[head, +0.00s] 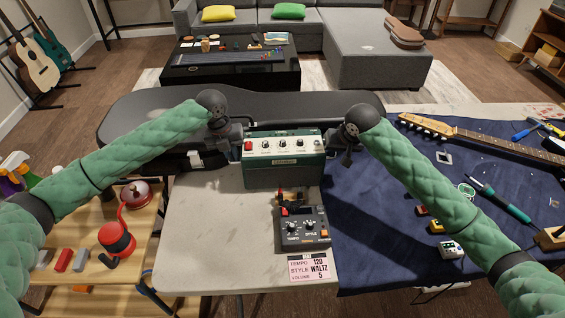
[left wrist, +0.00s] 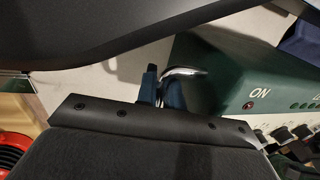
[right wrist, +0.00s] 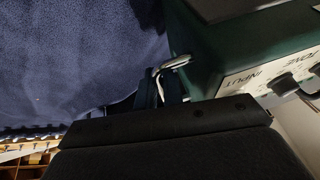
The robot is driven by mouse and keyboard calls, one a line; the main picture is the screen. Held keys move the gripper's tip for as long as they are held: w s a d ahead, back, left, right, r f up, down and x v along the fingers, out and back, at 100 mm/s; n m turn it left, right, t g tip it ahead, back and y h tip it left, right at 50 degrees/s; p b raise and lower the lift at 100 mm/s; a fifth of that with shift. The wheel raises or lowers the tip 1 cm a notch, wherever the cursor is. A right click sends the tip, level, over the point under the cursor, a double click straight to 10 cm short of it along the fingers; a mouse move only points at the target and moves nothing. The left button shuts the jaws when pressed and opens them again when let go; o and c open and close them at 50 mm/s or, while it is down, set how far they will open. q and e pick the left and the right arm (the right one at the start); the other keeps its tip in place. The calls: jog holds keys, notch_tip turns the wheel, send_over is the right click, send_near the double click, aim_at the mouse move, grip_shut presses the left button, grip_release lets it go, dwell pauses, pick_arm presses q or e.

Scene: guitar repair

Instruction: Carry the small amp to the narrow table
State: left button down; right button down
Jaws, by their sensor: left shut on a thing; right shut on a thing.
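The small amp (head: 284,172) is a dark green box with a pale knob panel. It stands upright at the back of the light work table, in front of a black guitar case. My left gripper (head: 238,136) is shut at its left end; in the left wrist view the fingers (left wrist: 172,88) close on a metal handle beside the green side (left wrist: 222,80). My right gripper (head: 333,140) is shut at its right end; in the right wrist view the fingers (right wrist: 168,82) meet a similar metal handle. Whether the amp's base touches the table is hard to tell. I cannot tell which table is the narrow one.
A pedal device (head: 303,232) and a tempo card (head: 309,269) lie in front of the amp. The black guitar case (head: 130,118) lies behind. A blue cloth (head: 375,215) with an electric guitar (head: 480,137) and tools is at right. A wooden shelf (head: 85,245) stands at left. A low black table (head: 232,70) is farther back.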

dwell(0.6)
pick_arm(q)
jog(key=shift+w+r, duration=0.15)
pick_arm(e)
jog(key=shift+w+r, duration=0.15)
pick_arm(q)
jog(key=shift+r, duration=0.1)
